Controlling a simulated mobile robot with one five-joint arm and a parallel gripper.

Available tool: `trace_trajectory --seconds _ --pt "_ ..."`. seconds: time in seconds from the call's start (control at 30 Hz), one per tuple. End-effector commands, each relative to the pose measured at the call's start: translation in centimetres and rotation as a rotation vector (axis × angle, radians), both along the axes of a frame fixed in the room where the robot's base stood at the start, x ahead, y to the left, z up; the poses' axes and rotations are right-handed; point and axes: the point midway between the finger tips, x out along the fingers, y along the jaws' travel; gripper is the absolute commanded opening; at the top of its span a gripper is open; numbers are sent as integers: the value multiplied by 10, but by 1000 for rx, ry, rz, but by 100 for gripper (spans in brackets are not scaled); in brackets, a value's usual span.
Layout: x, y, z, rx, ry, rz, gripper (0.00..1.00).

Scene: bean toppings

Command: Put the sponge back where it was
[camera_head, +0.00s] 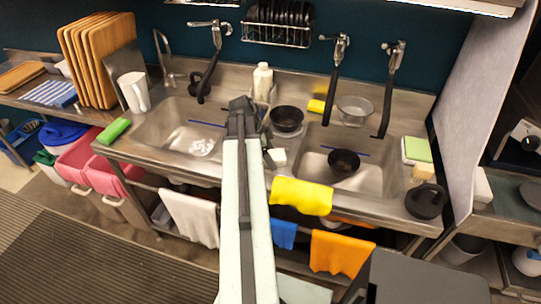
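Several sponge-like blocks are in view. A green one (114,130) lies on the left counter edge beside the left sink. A yellow one (316,106) lies on the ledge behind the sinks. A light green one (417,149) is at the right end of the counter. I cannot tell which is the task's sponge. My arm reaches forward over the counter between the two sinks.
The left sink (165,132) holds crumpled clear material. The right sink (365,178) holds a black bowl (343,162). A dark bowl (287,119) and a metal bowl (354,109) stand behind. A white pitcher (134,92) is left. Black-hosed faucets hang over the sinks.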

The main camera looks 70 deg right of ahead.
Motion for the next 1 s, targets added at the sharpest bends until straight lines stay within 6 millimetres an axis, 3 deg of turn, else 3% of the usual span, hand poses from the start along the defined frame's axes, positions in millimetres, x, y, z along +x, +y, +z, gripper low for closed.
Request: trace_trajectory --seconds 0.27,0.7,1.0 --pt "4 3 20 2 1 0 81" --pt "37 18 109 1 0 2 81" --pt "43 21 113 1 1 1 81"
